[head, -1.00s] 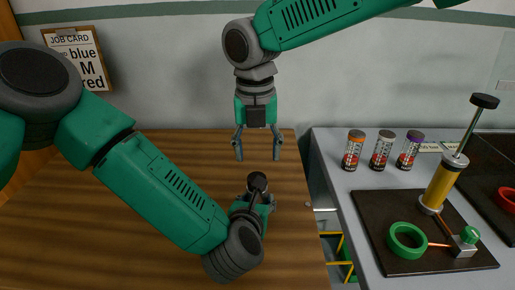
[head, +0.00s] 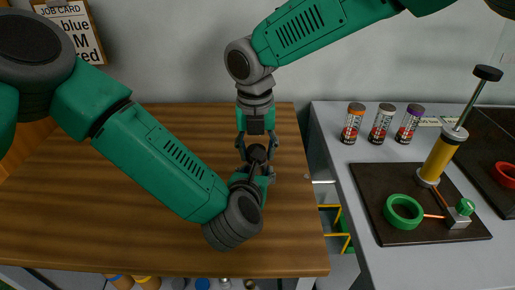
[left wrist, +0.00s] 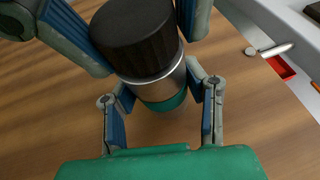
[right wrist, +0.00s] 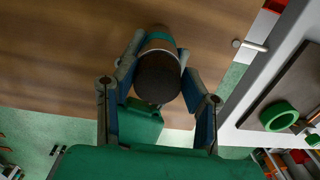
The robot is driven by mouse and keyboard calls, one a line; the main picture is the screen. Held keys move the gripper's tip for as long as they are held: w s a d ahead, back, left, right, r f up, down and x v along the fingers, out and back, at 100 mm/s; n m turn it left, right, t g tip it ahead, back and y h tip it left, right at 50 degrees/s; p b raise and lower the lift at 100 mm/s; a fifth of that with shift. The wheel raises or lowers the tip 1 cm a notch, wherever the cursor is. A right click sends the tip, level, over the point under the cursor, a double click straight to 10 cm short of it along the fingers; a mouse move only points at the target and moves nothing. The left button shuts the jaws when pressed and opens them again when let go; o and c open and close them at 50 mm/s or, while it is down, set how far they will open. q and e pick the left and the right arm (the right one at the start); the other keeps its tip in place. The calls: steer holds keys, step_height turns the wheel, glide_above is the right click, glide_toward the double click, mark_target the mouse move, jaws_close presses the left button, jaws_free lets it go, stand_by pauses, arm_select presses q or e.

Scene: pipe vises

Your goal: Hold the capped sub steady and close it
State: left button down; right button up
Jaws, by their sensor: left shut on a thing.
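The capped sub (left wrist: 160,85) stands upright above the wooden bench, with a black cap (left wrist: 132,38), a silver body and a teal band. My left gripper (left wrist: 162,105) is shut on its body from the side. In the head view the black cap (head: 257,153) shows above my left gripper (head: 250,180). My right gripper (head: 257,145) points down from above, its fingers on either side of the cap. In the right wrist view the cap (right wrist: 158,78) lies between the fingers of my right gripper (right wrist: 162,62), which look open around it; any contact is hard to tell.
A grey side table at right holds several things: capped tubes (head: 382,123), a black mat (head: 400,232), a green ring (head: 403,211) and a yellow cylinder (head: 438,160). A job card (head: 75,30) hangs on the wall. The wooden bench (head: 160,235) is clear on its left.

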steer(key=shift+d, duration=0.1)
steer(key=c, duration=0.5)
steer(key=m, duration=0.5)
steer(key=shift+d+m, duration=0.1)
steer(key=shift+m, duration=0.3)
steer(key=shift+c, duration=0.2)
steer(key=m, duration=0.7)
steer(key=shift+s, duration=0.15)
steer(key=o, duration=1.3)
steer(key=shift+a, duration=0.2)
